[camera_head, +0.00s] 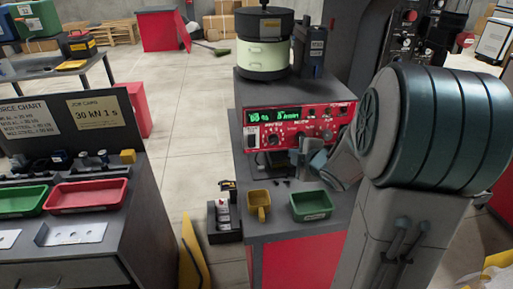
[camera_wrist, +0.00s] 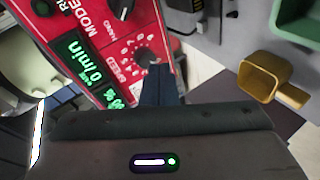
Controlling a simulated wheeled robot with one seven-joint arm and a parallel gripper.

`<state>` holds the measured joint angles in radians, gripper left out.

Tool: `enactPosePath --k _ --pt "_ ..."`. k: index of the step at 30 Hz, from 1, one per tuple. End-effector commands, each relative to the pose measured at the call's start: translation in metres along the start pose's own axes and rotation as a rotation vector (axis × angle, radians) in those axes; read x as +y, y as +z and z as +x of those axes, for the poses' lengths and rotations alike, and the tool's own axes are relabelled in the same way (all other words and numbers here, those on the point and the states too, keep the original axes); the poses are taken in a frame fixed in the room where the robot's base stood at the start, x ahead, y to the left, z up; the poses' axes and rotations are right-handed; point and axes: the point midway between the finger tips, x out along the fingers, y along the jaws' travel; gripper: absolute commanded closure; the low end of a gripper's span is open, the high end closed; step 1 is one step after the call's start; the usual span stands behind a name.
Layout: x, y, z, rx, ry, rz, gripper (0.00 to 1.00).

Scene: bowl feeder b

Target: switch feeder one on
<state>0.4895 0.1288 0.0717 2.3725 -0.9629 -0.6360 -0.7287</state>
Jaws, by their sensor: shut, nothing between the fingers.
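The red feeder controller (camera_head: 300,113) stands on the grey-topped red cabinet, with a lit green display and several knobs. In the wrist view its red panel (camera_wrist: 88,16) appears turned; the display (camera_wrist: 84,62) shows "0/min". A dark speed knob (camera_wrist: 145,57) sits inside a ring of marks. My gripper (camera_wrist: 160,70) is shut and empty, its fingertips right beside this knob; I cannot tell whether they touch it. In the head view my gripper (camera_head: 303,142) is in front of the controller's lower right. The round bowl feeder (camera_head: 264,52), black and pale green, stands behind the controller.
A yellow scoop (camera_head: 258,203) and a green tray (camera_head: 311,205) lie on the cabinet top before the controller. A dark unit (camera_head: 308,50) stands right of the bowl. A bench with a red tray (camera_head: 88,195) is at left. Floor between them is mostly clear.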

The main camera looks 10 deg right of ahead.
Motion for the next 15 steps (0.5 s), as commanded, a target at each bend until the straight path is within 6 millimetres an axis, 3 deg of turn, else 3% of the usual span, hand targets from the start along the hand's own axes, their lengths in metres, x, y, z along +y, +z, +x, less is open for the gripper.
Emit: enactPosePath --k 6,15 --pt "-0.015 -0.006 0.009 0.249 0.073 -0.178 1.00" --pt "-0.032 -0.016 -0.008 0.528 0.208 -0.306 1.00"
